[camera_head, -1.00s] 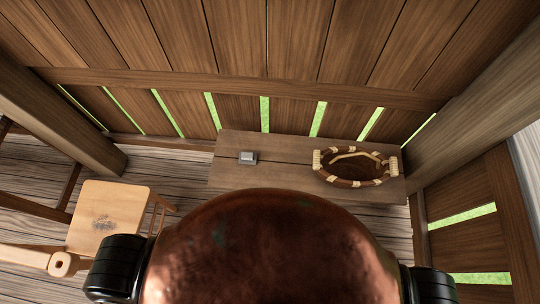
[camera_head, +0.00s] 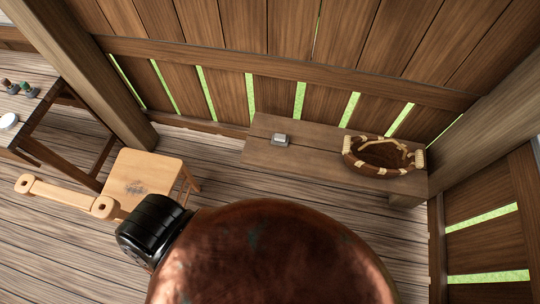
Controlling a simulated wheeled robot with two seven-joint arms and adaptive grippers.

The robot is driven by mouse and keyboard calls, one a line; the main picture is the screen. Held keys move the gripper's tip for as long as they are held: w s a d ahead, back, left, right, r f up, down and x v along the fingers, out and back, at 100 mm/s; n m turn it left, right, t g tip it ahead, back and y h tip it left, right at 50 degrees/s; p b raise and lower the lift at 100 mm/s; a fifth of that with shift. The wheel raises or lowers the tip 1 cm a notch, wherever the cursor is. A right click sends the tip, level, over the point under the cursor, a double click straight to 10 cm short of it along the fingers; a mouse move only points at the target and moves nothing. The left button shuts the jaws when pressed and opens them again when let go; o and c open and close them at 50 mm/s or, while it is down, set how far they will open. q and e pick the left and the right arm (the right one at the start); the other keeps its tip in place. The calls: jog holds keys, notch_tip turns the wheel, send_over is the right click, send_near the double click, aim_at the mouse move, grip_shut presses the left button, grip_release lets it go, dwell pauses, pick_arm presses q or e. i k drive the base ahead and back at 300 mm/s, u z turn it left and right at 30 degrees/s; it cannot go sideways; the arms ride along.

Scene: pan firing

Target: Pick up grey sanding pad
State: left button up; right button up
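The grey sanding pad (camera_head: 280,140) is a small grey block lying on the wooden bench (camera_head: 318,157) by the plank wall, towards the bench's left end. Nothing touches it from above. Neither of my grippers shows in the head view, so their state is hidden. The large copper-coloured body at the bottom middle and the black joint beside it appear to be mine.
A dark woven basket (camera_head: 384,157) with pale bindings stands at the bench's right end. A light wooden stool (camera_head: 139,182) is left of the bench. A dark table (camera_head: 40,115) with small items stands far left. Wooden posts flank the wall.

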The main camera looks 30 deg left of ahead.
aim_at(278, 140)
jog(key=k, duration=0.3)
jog(key=u, duration=0.8)
